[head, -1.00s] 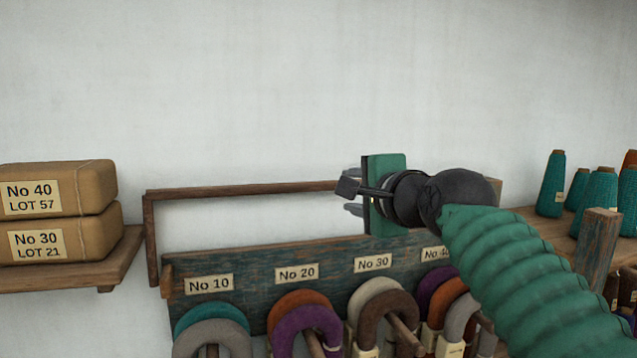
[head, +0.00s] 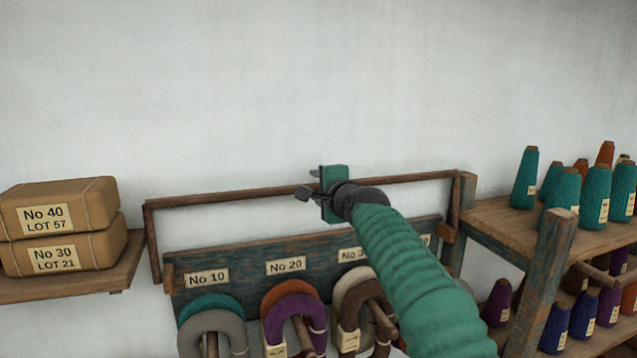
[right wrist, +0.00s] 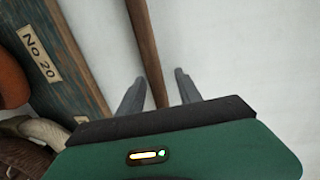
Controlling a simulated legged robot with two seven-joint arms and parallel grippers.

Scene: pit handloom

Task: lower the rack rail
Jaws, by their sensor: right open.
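The rack rail (head: 240,194) is a thin brown wooden bar across the wall, raised above the blue-green rack board (head: 230,265) and carried on a short arm at each end. My right gripper (head: 318,178) is at the rail, right of its middle. In the right wrist view the rail (right wrist: 143,45) runs between the two open grey fingers (right wrist: 160,88), with gaps visible on both sides. Its lower end passes behind the gripper body. In the head view my gripper and arm hide part of the rail. My left gripper is not in view.
Yarn hanks (head: 292,320) hang on pegs below the numbered board. Wrapped packages (head: 60,215) sit on a shelf (head: 75,280) at left. At right, a wooden shelf unit (head: 550,245) holds several cones (head: 594,195). The wall above the rail is bare.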

